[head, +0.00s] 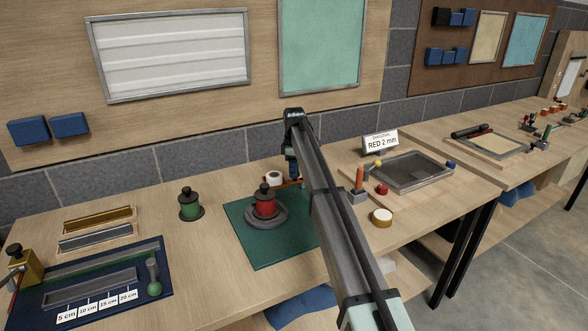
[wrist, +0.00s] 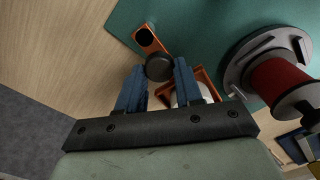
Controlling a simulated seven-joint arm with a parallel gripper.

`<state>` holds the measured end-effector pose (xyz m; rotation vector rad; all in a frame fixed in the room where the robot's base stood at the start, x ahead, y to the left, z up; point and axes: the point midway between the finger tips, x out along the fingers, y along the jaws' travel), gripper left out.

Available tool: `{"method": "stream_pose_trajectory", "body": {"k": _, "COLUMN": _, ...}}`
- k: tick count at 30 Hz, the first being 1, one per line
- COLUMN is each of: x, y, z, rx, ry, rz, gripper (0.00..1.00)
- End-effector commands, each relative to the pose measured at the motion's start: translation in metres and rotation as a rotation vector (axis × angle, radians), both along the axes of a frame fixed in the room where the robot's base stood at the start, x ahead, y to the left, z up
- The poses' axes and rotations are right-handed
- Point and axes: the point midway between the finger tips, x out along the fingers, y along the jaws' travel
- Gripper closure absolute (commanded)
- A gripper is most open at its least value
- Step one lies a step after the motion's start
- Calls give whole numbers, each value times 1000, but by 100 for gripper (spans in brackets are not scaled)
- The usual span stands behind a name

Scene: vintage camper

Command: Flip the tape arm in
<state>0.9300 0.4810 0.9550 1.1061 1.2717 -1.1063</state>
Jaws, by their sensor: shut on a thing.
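The tape arm (wrist: 152,43) is a short orange bar with a dark round pivot at one end and a black knob (wrist: 159,66) at the other. My gripper (wrist: 157,76) has its blue fingers on both sides of the knob and is shut on it. In the head view my gripper (head: 292,170) is low at the back of the green mat, mostly hidden by my arm. A white tape roll (head: 274,177) in an orange holder (wrist: 206,82) is beside it. The arm itself is hard to make out in the head view.
A red spool (head: 264,206) on a grey round base stands on the green mat (head: 262,250), close to my gripper. A green spool (head: 190,204) stands left. A grey tray (head: 412,171), a "RED 2 mm" sign (head: 381,142) and a tape roll (head: 382,217) are right.

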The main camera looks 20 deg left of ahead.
Motion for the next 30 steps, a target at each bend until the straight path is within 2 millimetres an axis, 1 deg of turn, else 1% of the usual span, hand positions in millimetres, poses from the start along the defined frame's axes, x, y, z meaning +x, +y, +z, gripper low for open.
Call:
{"method": "stream_pose_trajectory", "body": {"k": 18, "x": -8, "y": -7, "z": 0, "rx": 0, "ry": -1, "rz": 300, "gripper": 100}}
{"method": "stream_pose_trajectory", "body": {"k": 30, "x": -10, "y": -10, "z": 0, "rx": 0, "ry": -1, "rz": 425, "gripper": 100}}
